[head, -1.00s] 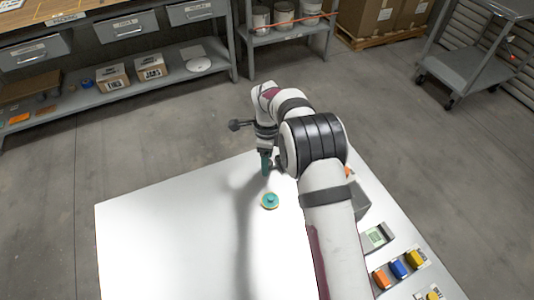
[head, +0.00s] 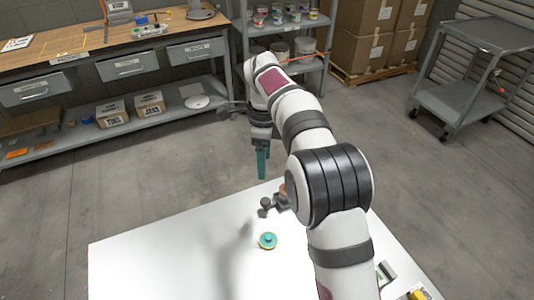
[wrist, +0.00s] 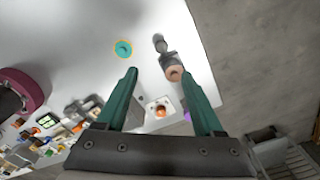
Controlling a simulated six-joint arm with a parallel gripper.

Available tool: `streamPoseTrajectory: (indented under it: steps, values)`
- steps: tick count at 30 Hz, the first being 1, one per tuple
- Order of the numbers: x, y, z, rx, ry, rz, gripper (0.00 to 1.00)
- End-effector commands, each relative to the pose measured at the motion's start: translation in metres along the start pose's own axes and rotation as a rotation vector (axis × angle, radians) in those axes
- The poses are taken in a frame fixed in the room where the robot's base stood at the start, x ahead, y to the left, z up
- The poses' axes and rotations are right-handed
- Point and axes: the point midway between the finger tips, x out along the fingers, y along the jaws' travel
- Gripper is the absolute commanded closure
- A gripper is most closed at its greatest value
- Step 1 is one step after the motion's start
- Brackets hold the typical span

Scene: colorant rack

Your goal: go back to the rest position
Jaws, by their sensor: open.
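My gripper (head: 262,178) has teal fingers and hangs pointing down, above the far edge of the white table in the head view. In the wrist view my gripper (wrist: 161,72) is open, its two fingers well apart with nothing held between them. The arm reaches up and forward from the lower right of the head view. No marker of the rest position shows.
A teal round piece with an orange rim (head: 267,241) lies on the white table (head: 130,262). A grey knobbed object (head: 275,203) stands near the far edge, partly hidden by my arm. Several small coloured items (wrist: 40,130) crowd one side. The table's left part is clear.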

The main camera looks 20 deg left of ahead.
Motion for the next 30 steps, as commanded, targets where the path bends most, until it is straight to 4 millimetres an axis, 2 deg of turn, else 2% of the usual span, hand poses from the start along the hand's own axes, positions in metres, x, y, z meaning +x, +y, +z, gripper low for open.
streamPoseTrajectory:
  steps: [5, 8, 11, 12, 14, 15, 18, 21, 24, 30]
  values:
    - [-0.002, 0.001, -0.003, -0.006, -0.001, 0.0, 0.31]
    - [-0.025, 0.016, -0.033, -0.074, -0.014, 0.001, 0.31]
    - [-0.061, 0.066, -0.093, -0.234, -0.043, 0.005, 0.31]
    - [-0.072, 0.096, -0.117, -0.313, -0.059, 0.001, 0.31]
    - [-0.081, 0.146, -0.148, -0.432, -0.081, -0.007, 0.31]
    - [-0.081, 0.182, -0.163, -0.51, -0.094, -0.016, 0.31]
    - [-0.066, 0.261, -0.182, -0.684, -0.119, -0.044, 0.31]
    - [-0.044, 0.314, -0.185, -0.805, -0.134, -0.069, 0.31]
    - [-0.03, 0.339, -0.184, -0.87, -0.139, -0.082, 0.31]
    - [-0.026, 0.345, -0.183, -0.891, -0.142, -0.084, 0.31]
